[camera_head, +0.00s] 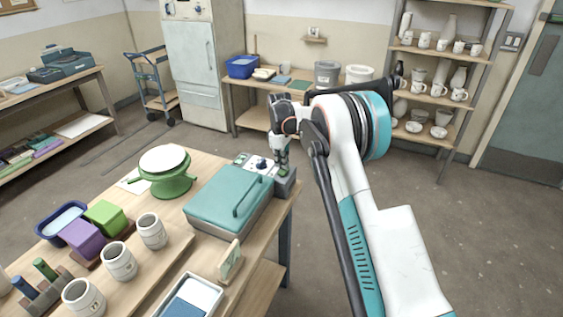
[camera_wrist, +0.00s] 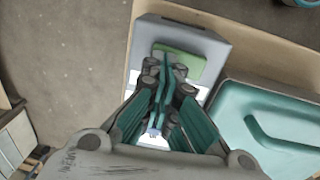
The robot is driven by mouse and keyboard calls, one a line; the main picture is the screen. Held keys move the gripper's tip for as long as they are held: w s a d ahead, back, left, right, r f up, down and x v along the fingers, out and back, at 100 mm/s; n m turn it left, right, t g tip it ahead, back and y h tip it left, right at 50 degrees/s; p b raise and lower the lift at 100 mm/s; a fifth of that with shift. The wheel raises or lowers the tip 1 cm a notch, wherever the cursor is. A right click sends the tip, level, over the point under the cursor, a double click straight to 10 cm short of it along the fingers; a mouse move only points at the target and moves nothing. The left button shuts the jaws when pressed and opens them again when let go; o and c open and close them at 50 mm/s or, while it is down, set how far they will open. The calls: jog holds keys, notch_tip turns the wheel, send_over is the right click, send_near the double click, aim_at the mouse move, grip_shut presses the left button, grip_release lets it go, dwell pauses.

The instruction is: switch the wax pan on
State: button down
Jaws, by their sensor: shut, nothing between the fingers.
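The wax pan (camera_head: 230,200) is a grey box with a closed teal lid and a bar handle, on the wooden table. Its lid also shows at the right in the wrist view (camera_wrist: 275,125). A grey block with a green rectangular piece (camera_wrist: 188,64) on top stands beside the lid. My gripper (camera_wrist: 163,68) is shut and empty, with its fingertips over or at the edge of this green piece; I cannot tell if they touch. In the head view my gripper (camera_head: 283,168) points down at the block. A pale panel with a dark knob (camera_head: 261,163) is next to it.
A green stand with a white disc (camera_head: 164,159) is left of the pan. Several cups (camera_head: 152,231), a blue basin (camera_head: 62,222) and a white tray (camera_head: 190,297) share the table. The floor right of the table is clear.

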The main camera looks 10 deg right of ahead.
jog(key=shift+a, duration=0.1)
jog(key=shift+s+a+r, duration=0.15)
jog(key=shift+s+a, duration=0.25)
jog(key=shift+s, duration=0.25)
jog(key=shift+r, duration=0.2)
notch_tip(320, 180, up, 14)
jog(key=w+d+p, duration=0.1)
jog(key=w+p, duration=0.1)
jog(key=p, duration=0.2)
jog(key=shift+d+f, duration=0.15)
jog(key=shift+f, duration=0.1)
jog(key=shift+s, duration=0.1)
